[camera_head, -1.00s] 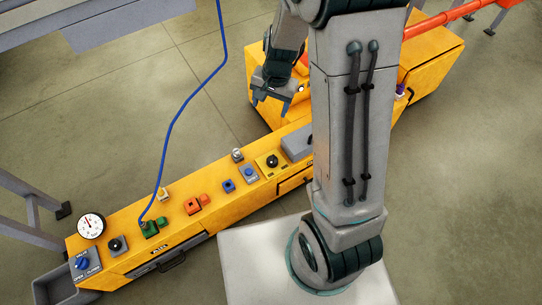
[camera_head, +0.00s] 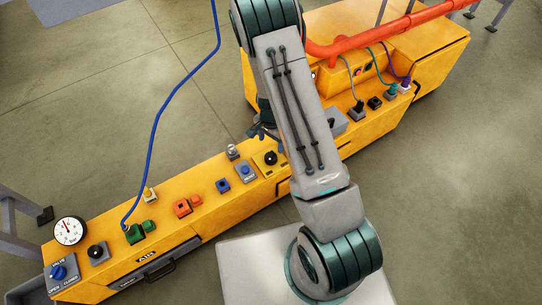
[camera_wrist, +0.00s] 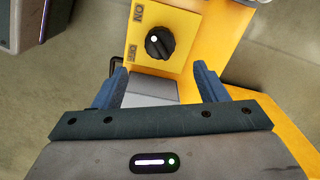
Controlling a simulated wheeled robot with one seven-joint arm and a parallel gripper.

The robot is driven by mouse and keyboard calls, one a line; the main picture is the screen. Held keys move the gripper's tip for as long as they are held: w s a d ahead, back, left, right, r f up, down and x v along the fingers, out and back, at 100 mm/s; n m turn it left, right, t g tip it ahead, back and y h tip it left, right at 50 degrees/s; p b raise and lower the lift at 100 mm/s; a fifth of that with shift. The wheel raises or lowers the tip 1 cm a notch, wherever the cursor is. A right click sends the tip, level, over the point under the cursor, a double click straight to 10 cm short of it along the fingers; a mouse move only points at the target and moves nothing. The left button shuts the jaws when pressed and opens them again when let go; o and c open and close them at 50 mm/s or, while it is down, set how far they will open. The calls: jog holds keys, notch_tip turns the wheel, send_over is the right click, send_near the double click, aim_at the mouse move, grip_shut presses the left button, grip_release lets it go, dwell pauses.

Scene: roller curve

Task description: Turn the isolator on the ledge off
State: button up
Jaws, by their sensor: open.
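The isolator is a black rotary knob (camera_wrist: 160,43) on a yellow plate (camera_wrist: 178,17) marked ON and OFF. In the wrist view its white dot points up and left, nearer ON than OFF. In the head view the isolator (camera_head: 269,158) sits on the yellow ledge (camera_head: 205,228), just left of my forearm. My gripper (camera_wrist: 160,78) is open and empty. Its two blue-grey fingers lie below the knob in the wrist view, apart from it. In the head view my gripper (camera_head: 262,131) is partly hidden by my arm, just behind the isolator.
A blue knob on a grey plate (camera_head: 246,171) and a clear-topped lamp (camera_head: 232,152) stand close left of the isolator. A grey box (camera_head: 334,121) is to its right. A blue cable (camera_head: 172,92) hangs to the ledge. A red pipe (camera_head: 400,35) crosses the back right.

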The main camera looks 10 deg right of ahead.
aim_at(271, 155)
notch_tip(271, 155, down, 8)
jog(key=shift+f+b, duration=0.25)
jog(key=shift+b, duration=0.9)
jog(key=c, duration=1)
